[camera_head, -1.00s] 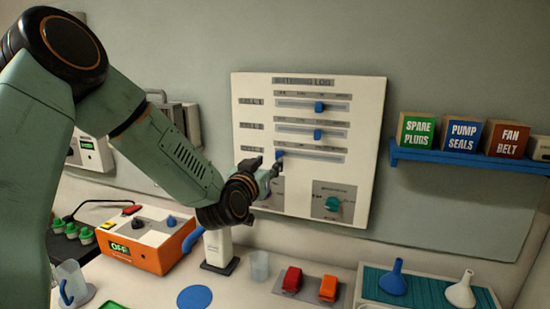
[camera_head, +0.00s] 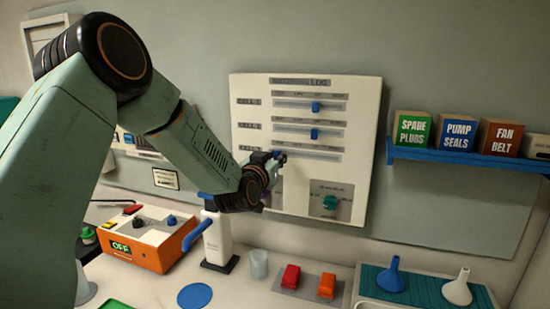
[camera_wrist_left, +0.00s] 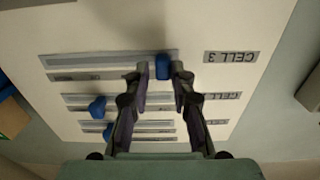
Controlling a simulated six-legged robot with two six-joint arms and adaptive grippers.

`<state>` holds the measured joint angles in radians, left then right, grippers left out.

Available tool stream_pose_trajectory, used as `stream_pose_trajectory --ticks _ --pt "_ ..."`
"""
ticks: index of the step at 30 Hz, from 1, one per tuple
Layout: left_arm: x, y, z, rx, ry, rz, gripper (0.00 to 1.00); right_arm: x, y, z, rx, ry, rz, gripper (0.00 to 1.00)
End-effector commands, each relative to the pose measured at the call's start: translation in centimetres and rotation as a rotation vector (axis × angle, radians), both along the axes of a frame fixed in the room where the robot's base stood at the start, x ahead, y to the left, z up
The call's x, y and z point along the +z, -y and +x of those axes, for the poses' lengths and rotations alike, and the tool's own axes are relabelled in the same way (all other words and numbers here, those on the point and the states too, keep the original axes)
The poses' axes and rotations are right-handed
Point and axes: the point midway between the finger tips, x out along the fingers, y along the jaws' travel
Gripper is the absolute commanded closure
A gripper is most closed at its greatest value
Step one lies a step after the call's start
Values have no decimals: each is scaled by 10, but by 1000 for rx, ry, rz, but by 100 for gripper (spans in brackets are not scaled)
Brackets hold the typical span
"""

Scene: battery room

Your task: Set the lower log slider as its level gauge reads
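The white log panel (camera_head: 362,150) on the wall has three slider tracks with blue knobs. The lower track, labelled CELL 3 (camera_wrist_left: 231,57), has its blue knob (camera_wrist_left: 162,67) between my left fingertips in the upside-down wrist view. My left gripper (camera_head: 277,156) is at the left part of this track in the head view and mostly hides the knob. In the wrist view the left gripper (camera_wrist_left: 160,73) is open around the knob, with a gap at one finger. I cannot make out a level gauge reading. My right gripper is not in view.
A teal dial (camera_head: 330,202) is at the panel's lower right. A blue shelf (camera_head: 465,159) with boxes is to the right. An orange box (camera_head: 150,258) stands below left.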

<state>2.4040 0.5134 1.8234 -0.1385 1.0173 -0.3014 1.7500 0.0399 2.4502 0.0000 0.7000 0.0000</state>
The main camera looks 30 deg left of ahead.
Motion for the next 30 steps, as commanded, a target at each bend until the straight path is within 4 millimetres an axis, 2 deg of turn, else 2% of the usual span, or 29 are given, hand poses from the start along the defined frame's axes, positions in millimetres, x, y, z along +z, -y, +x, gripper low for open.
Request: stream_pose_trajectory --ticks 1,7,24,30 --pt "0 0 0 0 0 0 83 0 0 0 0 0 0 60" --pt "0 0 0 -1 -1 0 100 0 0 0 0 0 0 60" --pt "-2 0 -1 0 -3 -1 100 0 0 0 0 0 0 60" --pt "-2 8 1 -3 -4 1 100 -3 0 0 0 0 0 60"
